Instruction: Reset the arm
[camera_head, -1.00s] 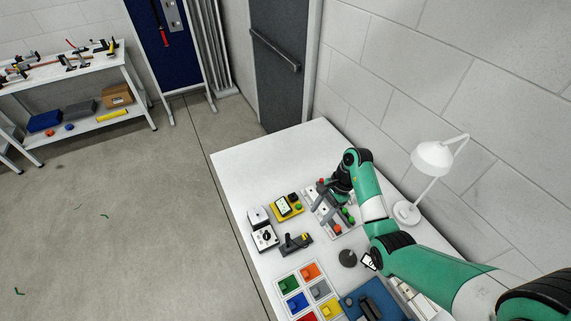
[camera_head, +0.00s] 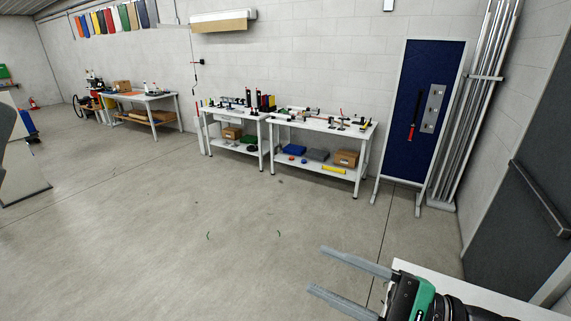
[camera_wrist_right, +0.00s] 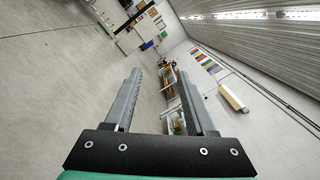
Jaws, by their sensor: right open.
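My right gripper (camera_head: 333,274) is at the lower right of the head view, level with the near floor and pointing left. Its two grey fingers are apart with nothing between them. The right wrist view also shows the open fingers (camera_wrist_right: 158,100), with the room tilted on its side behind them. My left gripper is in neither view.
A white table corner (camera_head: 480,292) shows behind my right gripper. Two white workbenches (camera_head: 322,130) with tools stand along the back wall. A blue panel (camera_head: 416,115) and a grey door (camera_head: 520,190) are at the right. The floor (camera_head: 200,240) is open.

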